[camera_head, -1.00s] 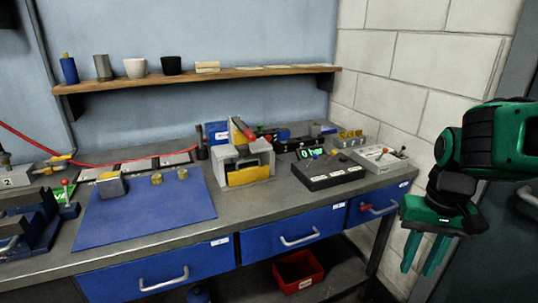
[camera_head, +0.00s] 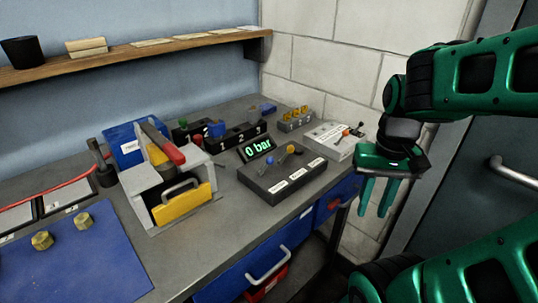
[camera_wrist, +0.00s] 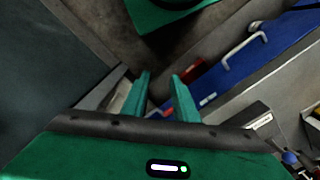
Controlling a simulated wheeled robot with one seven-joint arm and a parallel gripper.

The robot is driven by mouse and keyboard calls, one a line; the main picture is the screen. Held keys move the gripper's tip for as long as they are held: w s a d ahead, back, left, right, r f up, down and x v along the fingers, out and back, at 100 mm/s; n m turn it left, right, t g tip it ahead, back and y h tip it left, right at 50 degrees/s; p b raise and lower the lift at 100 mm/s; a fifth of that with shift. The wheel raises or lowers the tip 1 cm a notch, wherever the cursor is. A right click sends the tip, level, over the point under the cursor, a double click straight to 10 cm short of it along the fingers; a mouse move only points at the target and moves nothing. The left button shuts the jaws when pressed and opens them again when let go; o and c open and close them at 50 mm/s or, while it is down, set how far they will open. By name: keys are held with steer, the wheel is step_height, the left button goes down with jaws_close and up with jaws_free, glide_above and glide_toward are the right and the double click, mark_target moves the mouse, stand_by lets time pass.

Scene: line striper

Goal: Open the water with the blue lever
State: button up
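A black box (camera_head: 262,187) with three white labels stands on the bench. In the wrist view, a small blue knob (camera_wrist: 290,157) shows at the lower right.
A grey holder with a yellow front (camera_head: 184,205) stands left of the black box. Drawer handles (camera_head: 268,265) stick out from the bench front. The white block wall is close behind my arm.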

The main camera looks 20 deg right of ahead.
steer(key=shift+d, duration=0.1)
steer(key=n+y, duration=0.1)
steer(key=n, duration=0.7)
glide_toward(268, 163)
steer(key=w, duration=0.1)
step_height(268, 163, down, 11)
steer(key=shift+f, duration=0.1)
